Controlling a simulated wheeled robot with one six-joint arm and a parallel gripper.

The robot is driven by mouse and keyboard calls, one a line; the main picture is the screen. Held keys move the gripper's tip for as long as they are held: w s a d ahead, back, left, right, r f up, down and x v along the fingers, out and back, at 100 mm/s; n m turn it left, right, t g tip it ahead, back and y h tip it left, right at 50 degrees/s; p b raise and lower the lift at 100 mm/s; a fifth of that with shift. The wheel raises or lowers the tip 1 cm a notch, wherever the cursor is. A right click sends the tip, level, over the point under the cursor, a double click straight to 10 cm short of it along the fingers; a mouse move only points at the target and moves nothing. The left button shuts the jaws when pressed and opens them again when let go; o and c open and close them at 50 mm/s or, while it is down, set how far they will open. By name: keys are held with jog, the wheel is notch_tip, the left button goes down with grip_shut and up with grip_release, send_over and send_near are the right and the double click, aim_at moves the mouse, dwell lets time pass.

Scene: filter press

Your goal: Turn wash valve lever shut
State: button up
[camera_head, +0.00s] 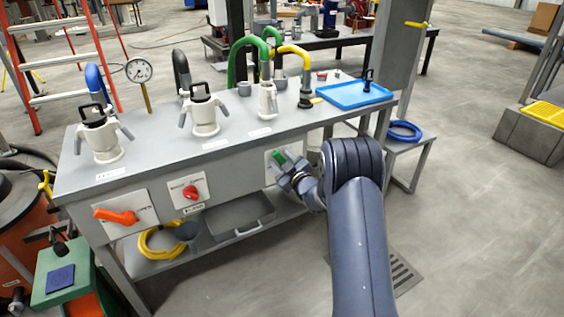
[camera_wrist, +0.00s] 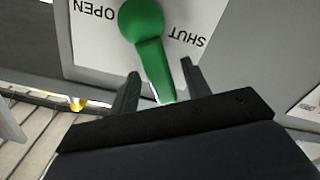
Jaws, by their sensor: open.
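The green wash valve lever (camera_wrist: 152,52) sits on a white plate (camera_wrist: 92,48) marked OPEN and SHUT, which reads upside down in the wrist view. The lever's handle points toward my gripper, between the two words. My gripper (camera_wrist: 158,85) is open, with one finger on each side of the handle's end. I cannot tell whether either finger touches it. In the head view the green lever (camera_head: 279,156) shows small on the front panel at the bench's right end, partly hidden by my gripper (camera_head: 284,170).
An orange lever (camera_head: 117,216) and a red knob (camera_head: 190,192) are on the same panel to the left. White vessels, hoses and a blue tray (camera_head: 353,95) stand on the bench top (camera_head: 160,140). A side stand with a blue hose coil (camera_head: 404,131) is right of my arm.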

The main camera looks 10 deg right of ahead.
jog(key=shift+c, duration=0.5)
grip_shut()
jog(key=shift+a+f+n+b, duration=0.15)
jog(key=shift+f+n+b, duration=0.25)
jog(key=shift+b, duration=0.7)
jog(key=n+b, duration=0.1)
jog(key=b, duration=0.1)
jog(key=shift+s+a+n+b, duration=0.15)
jog(key=shift+a+n+b, duration=0.2)
jog(key=shift+n, duration=0.05)
jog(key=shift+o, duration=0.5)
grip_release()
